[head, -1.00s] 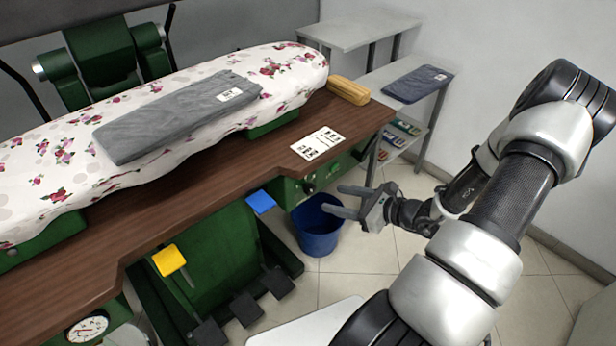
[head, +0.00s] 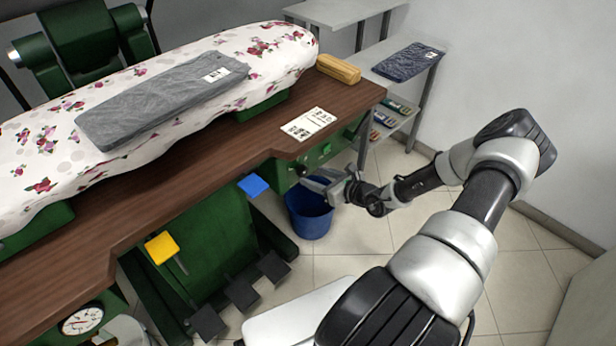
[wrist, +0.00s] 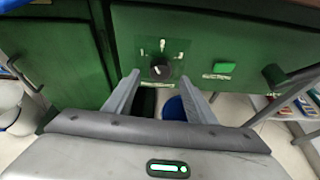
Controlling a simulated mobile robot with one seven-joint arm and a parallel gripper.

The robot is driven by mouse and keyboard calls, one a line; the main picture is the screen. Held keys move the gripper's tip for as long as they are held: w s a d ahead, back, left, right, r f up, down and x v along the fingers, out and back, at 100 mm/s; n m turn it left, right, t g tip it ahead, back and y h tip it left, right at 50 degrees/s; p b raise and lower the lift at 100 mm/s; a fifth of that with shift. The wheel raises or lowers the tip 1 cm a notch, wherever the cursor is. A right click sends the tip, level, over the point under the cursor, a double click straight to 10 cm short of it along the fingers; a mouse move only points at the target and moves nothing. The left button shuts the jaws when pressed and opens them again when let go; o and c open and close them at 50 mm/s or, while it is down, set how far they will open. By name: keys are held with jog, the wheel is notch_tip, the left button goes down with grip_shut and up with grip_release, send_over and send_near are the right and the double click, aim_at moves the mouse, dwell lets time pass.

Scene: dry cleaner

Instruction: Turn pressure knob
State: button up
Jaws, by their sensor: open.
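The pressure knob (wrist: 160,69) is a round dark knob with a light mark, on a green panel (wrist: 200,45) in the wrist view. Light tick marks lie around and above it. My gripper (wrist: 161,85) is open, with one finger on each side of the knob's position in the picture and nothing between them. I cannot tell how far the fingertips are from the knob. In the head view my gripper (head: 312,178) is at the green front panel below the table's right end and hides the knob there.
A green button (wrist: 225,67) sits right of the knob. A blue bin (head: 310,220) stands on the floor under my gripper. The brown tabletop (head: 215,155) overhangs the panel. A blue pedal or lever (head: 253,185) is to the left. A grey shelf rack (head: 350,60) stands behind.

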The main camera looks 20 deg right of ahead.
aim_at(305, 174)
jog(key=shift+b+x, duration=0.35)
jog(key=shift+x, duration=1.8)
jog(key=shift+c, duration=0.5)
jog(key=c, duration=0.9)
jog(key=shift+r, duration=0.1)
jog(key=shift+c, duration=0.2)
jog(key=shift+p, duration=0.45)
jog(key=shift+a+r+n+t+h+p, duration=0.15)
jog(key=shift+n+t+h+p, duration=0.35)
jog(key=shift+p, duration=0.7)
jog(key=shift+f+n+h+p, duration=0.3)
jog(key=shift+n+h+p, duration=0.4)
jog(key=shift+n+p, duration=0.65)
jog(key=shift+n, duration=0.25)
